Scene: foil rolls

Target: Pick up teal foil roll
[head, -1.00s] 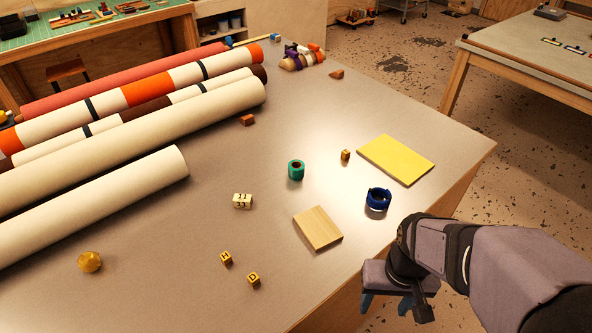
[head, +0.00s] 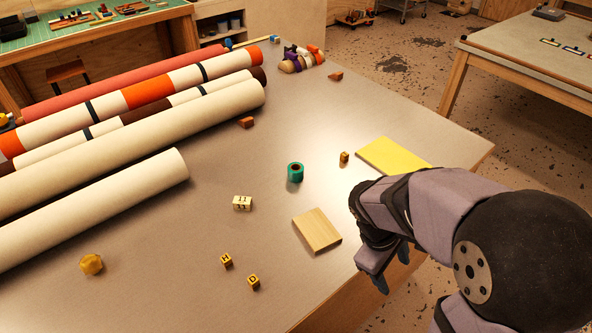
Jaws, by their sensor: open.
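The teal foil roll (head: 295,172) stands upright near the middle of the table (head: 200,290), with its round hole facing up. My gripper (head: 391,272) is at the table's right edge, to the right of and nearer than the teal roll. It is open, points downward and is well apart from the roll. Its fingers are partly hidden by its own body. The dark blue roll is hidden behind my arm.
A wooden block (head: 317,230) lies between my gripper and the teal roll. A yellow pad (head: 391,155) lies behind my arm. Small blocks (head: 344,157), a cream block (head: 242,203) and letter cubes (head: 227,260) are scattered around. Long fabric rolls (head: 110,195) fill the left.

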